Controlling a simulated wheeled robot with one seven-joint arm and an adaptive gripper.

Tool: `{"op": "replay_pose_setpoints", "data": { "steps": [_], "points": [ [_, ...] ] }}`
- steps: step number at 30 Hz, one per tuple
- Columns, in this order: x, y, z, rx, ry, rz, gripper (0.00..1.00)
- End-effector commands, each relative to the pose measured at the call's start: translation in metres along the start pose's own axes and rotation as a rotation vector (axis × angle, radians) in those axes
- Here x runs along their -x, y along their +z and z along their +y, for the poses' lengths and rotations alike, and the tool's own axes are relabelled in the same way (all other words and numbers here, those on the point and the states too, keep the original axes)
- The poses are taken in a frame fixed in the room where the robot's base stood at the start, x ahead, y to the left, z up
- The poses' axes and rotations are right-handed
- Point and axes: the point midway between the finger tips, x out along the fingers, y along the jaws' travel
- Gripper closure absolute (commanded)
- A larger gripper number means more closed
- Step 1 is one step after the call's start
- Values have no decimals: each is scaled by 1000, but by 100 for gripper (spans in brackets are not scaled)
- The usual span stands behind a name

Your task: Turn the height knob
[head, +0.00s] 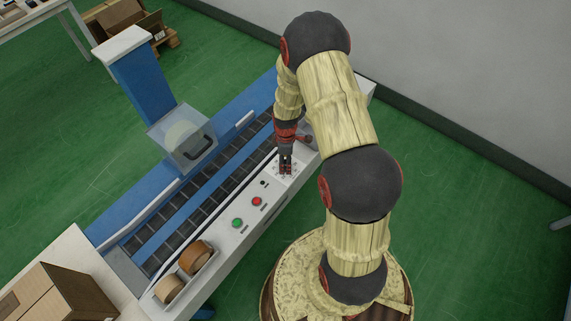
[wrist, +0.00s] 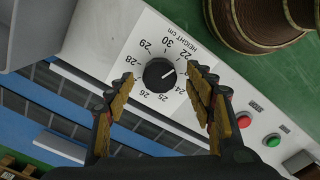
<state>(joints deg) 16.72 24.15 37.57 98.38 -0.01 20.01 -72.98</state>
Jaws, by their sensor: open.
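The height knob (wrist: 159,74) is a round black knob with a white pointer line, on a white panel (wrist: 112,45) with a printed number dial marked "HEIGHT cm". In the wrist view the pointer aims up and to the right, near the 22 to 24 side. My gripper (wrist: 162,84) is open, with one yellow-padded finger on each side of the knob. A gap shows between each finger and the knob. In the head view my gripper (head: 286,170) points down over the dial panel and hides the knob.
A red button (head: 257,201) and a green button (head: 238,222) sit on the same panel, beside the knob. Tape rolls (head: 195,257) stand at its near end. A blue conveyor machine (head: 140,75) lies behind. A cardboard box (head: 55,295) is at lower left.

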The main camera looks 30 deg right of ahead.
Motion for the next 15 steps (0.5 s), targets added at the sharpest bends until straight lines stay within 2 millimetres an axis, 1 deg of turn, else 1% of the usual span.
{"op": "replay_pose_setpoints", "data": {
  "steps": [1, 5, 13, 15],
  "points": [
    [-6, 0, 0, 0, 1, 0, 46],
    [-13, 0, 1, 0, 1, 0, 46],
    [-13, 0, 1, -1, 2, 1, 46],
    [-13, 0, 1, -1, 2, 1, 50]
  ]
}}
